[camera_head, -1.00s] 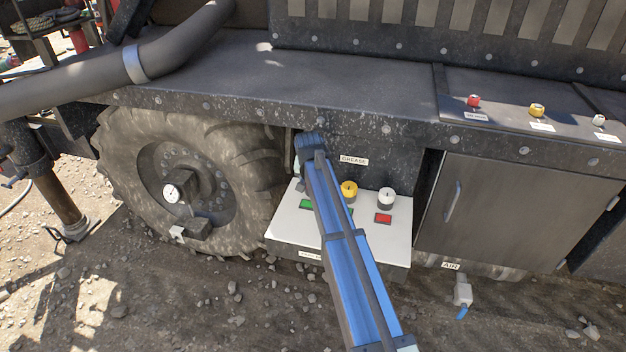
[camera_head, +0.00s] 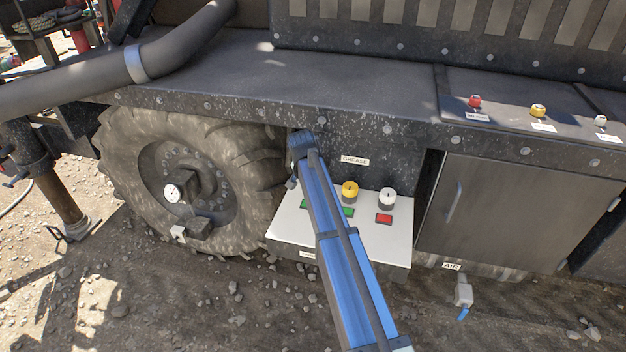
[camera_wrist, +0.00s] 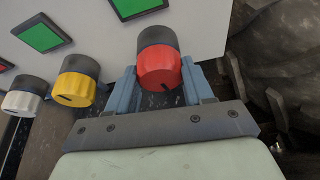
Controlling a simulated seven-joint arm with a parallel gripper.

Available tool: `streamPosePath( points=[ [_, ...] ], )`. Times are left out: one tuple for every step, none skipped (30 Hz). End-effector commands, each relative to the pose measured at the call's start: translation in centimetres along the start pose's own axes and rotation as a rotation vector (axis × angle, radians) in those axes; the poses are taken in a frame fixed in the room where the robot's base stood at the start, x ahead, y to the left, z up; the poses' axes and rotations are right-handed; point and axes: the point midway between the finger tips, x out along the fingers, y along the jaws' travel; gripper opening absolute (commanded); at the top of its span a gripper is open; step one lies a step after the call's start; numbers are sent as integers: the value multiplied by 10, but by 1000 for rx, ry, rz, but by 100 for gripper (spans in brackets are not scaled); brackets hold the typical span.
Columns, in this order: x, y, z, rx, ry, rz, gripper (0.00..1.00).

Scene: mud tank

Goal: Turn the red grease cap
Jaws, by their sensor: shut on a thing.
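The red grease cap (camera_wrist: 158,70) is in the wrist view, with a dark base behind it and a small dark mark on its lower rim. My gripper (camera_wrist: 160,76) has one blue finger on each side of the cap and is shut on it. In the head view my blue arm reaches down to the left part of the white grease panel (camera_head: 373,240). The red cap and my fingertips are hidden there behind the arm. The GREASE label (camera_head: 355,160) is above the panel.
A yellow cap (camera_head: 350,189) and a white cap (camera_head: 387,199) stand to the right on the panel. A red indicator (camera_head: 384,219) and a green indicator (camera_head: 348,212) show below them. A big muddy tyre (camera_head: 250,160) is close on the left. A dark ledge (camera_head: 230,90) overhangs the panel.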

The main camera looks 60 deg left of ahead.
Motion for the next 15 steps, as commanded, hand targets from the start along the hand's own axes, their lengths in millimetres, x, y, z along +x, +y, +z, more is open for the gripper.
streamPosePath(
  points=[
    [0, 0, 0, 0, -1, -1, 54],
    [0, 0, 0, 0, -1, -1, 57],
    [0, 0, 0, 0, -1, -1, 61],
    [0, 0, 0, 0, -1, -1, 64],
    [0, 0, 0, 0, -1, -1, 67],
    [0, 0, 0, 0, -1, -1, 70],
    [0, 0, 0, 0, -1, -1, 73],
    [0, 0, 0, -1, -1, -1, 76],
    [0, 0, 0, -1, -1, -1, 77],
    [0, 0, 0, -1, -1, -1, 77],
    [0, 0, 0, -1, -1, -1, 77],
    [0, 0, 0, -1, 0, -1, 77],
    [0, 0, 0, -1, 0, -1, 77],
    [0, 0, 0, -1, 0, -1, 77],
    [0, 0, 0, -1, 0, -1, 77]
  ],
)
